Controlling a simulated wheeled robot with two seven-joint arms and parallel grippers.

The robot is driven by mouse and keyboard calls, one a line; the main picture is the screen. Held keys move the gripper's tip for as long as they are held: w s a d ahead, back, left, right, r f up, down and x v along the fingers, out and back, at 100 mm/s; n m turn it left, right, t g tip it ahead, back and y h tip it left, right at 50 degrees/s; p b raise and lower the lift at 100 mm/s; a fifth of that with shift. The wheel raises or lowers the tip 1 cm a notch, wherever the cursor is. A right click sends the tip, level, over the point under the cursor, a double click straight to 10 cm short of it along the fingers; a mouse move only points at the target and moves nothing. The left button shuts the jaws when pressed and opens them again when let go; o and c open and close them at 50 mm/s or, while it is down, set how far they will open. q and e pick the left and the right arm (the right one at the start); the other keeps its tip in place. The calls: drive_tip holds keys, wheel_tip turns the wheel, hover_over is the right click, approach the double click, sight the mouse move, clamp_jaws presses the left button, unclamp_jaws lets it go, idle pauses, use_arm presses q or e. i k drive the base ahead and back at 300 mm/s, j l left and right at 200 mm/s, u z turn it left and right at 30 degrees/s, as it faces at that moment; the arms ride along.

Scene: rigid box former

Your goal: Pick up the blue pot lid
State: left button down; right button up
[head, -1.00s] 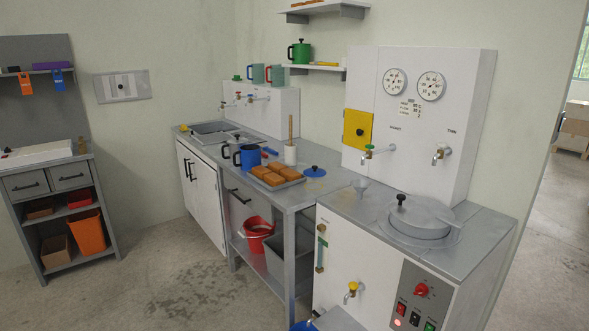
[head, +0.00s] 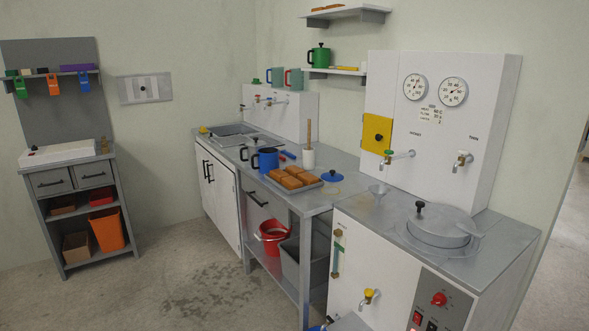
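A blue lid (head: 332,177) with a dark knob lies flat on the grey counter, to the right of a tray of brown blocks. A blue pot (head: 266,160) with a dark handle stands on the same counter, left of the tray and apart from the lid. Neither of my grippers shows in the head view.
The tray (head: 308,187) with several brown blocks sits at the counter's front edge. A white container (head: 308,158) with a wooden handle stands behind it. A white boiler unit (head: 385,260) with a grey lidded vessel (head: 438,226) stands to the right. Open floor (head: 190,300) lies in front.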

sight(331, 175)
drive_tip(key=i+j+z, duration=0.15)
drive_tip(key=i+j, duration=0.6)
drive_tip(key=i+j+z, duration=0.2)
drive_tip(key=i+j, duration=0.55)
drive_tip(key=j, duration=0.1)
